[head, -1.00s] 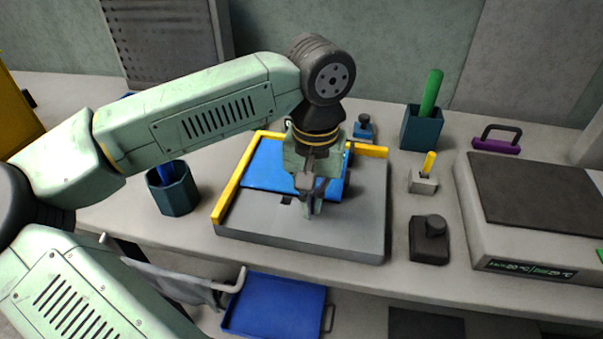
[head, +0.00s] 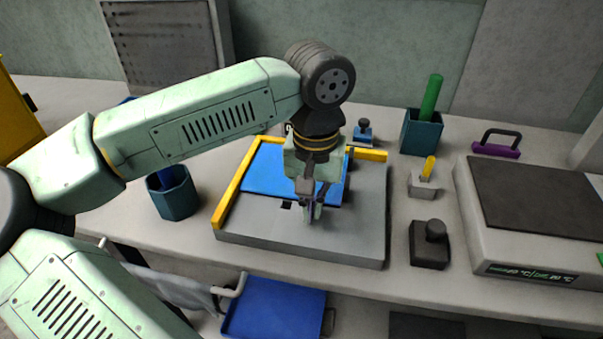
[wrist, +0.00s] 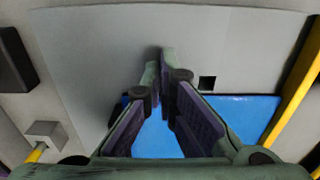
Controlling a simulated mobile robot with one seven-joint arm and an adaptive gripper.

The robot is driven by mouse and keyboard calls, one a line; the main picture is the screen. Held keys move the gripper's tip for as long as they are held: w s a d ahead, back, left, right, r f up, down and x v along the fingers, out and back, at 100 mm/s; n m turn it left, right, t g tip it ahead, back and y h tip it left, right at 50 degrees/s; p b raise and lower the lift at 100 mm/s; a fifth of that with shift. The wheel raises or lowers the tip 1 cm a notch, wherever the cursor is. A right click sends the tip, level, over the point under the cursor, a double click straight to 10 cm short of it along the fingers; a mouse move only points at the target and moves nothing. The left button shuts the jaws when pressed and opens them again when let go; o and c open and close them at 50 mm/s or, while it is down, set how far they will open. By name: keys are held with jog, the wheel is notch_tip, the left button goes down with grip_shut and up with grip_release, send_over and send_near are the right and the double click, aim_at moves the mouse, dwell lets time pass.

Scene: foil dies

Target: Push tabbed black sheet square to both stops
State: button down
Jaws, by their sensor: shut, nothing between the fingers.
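A blue sheet (head: 265,172) with a small black tab (head: 287,205) on its front edge lies on the grey plate (head: 350,240); I see no black sheet. A yellow stop (head: 231,192) runs along the plate's left side and another (head: 371,155) along its back. The sheet's left edge lies close to the left stop; I cannot tell if they touch. My gripper (head: 311,215) points down at the sheet's front edge, right of the tab, shut and empty. In the wrist view its fingertips (wrist: 160,65) partly cover the sheet (wrist: 240,108), beside the tab (wrist: 207,83). The sheet's back edge is mostly hidden.
A teal cup (head: 172,193) stands left of the plate. To the right are a black knobbed block (head: 430,247), a small holder (head: 424,183) and a large heated unit (head: 540,255). A green rod stands in a teal box (head: 420,134) behind. The plate's front is clear.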

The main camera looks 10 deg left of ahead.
jog(key=shift+f+b, duration=0.8)
jog(key=shift+f, duration=0.05)
dwell(0.6)
jog(key=shift+r, duration=0.1)
dwell(0.5)
jog(key=shift+w, duration=0.15)
jog(key=shift+w+b, duration=0.3)
jog(key=shift+w, duration=0.4)
jog(key=shift+s, duration=0.1)
